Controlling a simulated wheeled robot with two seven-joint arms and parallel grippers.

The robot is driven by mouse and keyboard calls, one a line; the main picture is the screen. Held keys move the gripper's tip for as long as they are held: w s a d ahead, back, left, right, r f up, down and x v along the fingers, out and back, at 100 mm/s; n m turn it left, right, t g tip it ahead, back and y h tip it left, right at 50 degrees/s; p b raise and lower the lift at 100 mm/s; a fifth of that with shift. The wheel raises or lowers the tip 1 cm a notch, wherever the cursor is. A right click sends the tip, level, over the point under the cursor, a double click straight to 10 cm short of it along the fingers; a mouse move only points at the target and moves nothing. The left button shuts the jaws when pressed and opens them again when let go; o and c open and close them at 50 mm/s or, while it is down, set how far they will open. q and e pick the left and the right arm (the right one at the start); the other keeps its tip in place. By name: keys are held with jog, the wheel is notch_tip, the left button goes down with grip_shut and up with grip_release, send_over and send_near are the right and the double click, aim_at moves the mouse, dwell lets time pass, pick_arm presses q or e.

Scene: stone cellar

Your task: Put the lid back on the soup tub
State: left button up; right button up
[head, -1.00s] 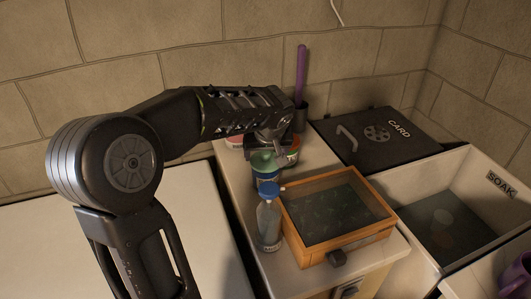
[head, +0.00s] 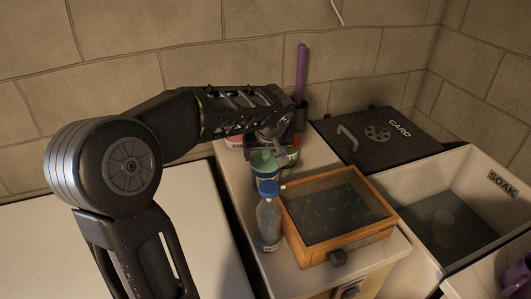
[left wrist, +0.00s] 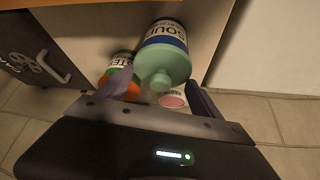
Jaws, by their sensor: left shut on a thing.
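The arm hides part of the area behind. My right gripper is not in view.
A tub with an orange lid (left wrist: 124,88) and one with a pink top (left wrist: 173,99) are close by. A purple-handled brush (head: 301,75) stands behind. The SOAK sink (head: 488,168) is right.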

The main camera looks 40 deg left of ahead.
pick_arm(q)
jog(key=shift+b, duration=0.35)
dwell(0.4)
dwell(0.3)
jog(key=o, duration=1.4)
jog(key=shift+c, duration=0.2)
jog(key=shift+r+p, duration=1.95)
jog(key=shift+r, duration=1.55)
jog(key=shift+c, duration=0.2)
grip_shut()
